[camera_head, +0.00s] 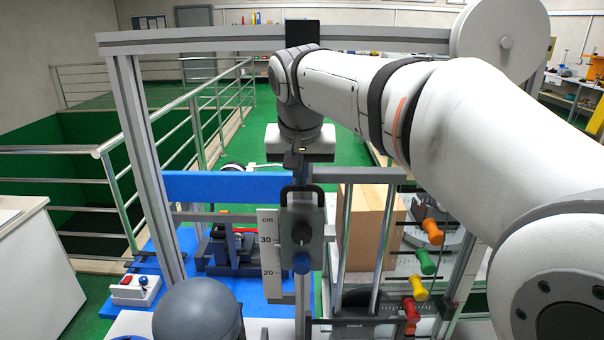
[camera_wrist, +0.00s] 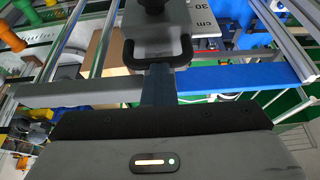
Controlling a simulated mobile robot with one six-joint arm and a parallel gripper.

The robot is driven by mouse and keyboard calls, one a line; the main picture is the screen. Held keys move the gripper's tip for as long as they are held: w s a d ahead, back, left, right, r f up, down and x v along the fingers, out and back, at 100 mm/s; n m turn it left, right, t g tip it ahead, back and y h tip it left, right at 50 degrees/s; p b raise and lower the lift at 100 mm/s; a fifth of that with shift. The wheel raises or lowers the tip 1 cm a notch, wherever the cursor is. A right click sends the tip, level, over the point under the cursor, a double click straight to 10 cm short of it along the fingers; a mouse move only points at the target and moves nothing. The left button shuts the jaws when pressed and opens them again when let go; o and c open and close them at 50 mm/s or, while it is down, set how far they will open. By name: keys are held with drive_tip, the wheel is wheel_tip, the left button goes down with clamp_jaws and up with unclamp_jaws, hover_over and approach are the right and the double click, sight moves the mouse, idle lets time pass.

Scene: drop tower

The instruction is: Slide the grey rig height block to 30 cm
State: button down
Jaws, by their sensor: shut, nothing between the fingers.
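The grey rig height block (camera_head: 316,247) sits on the upright rail, with a dark round knob on its front and a blue knob below. A black handle (camera_head: 319,197) crosses its top; it also shows in the wrist view (camera_wrist: 187,47). The white cm scale (camera_head: 267,220) stands just left of the block. Its 30 mark is roughly level with the dark knob; I cannot read the exact setting. My gripper (camera_head: 301,181) points down at the handle, shut and empty. Its fingertips (camera_wrist: 158,72) appear at the handle; contact is unclear.
A blue beam (camera_head: 225,187) runs behind the block at left. A cardboard-coloured box (camera_head: 368,220) stands behind the rods at right. Coloured knobs (camera_head: 426,262) stick out farther right. A grey dome (camera_head: 197,310) is in front at left. Overhead is a grey crossbeam (camera_head: 200,40).

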drive_tip(key=c, duration=2.2)
unclamp_jaws()
drive_tip(key=c, duration=0.5)
unclamp_jaws()
drive_tip(key=v, duration=0.8)
drive_tip(key=shift+f, duration=0.1)
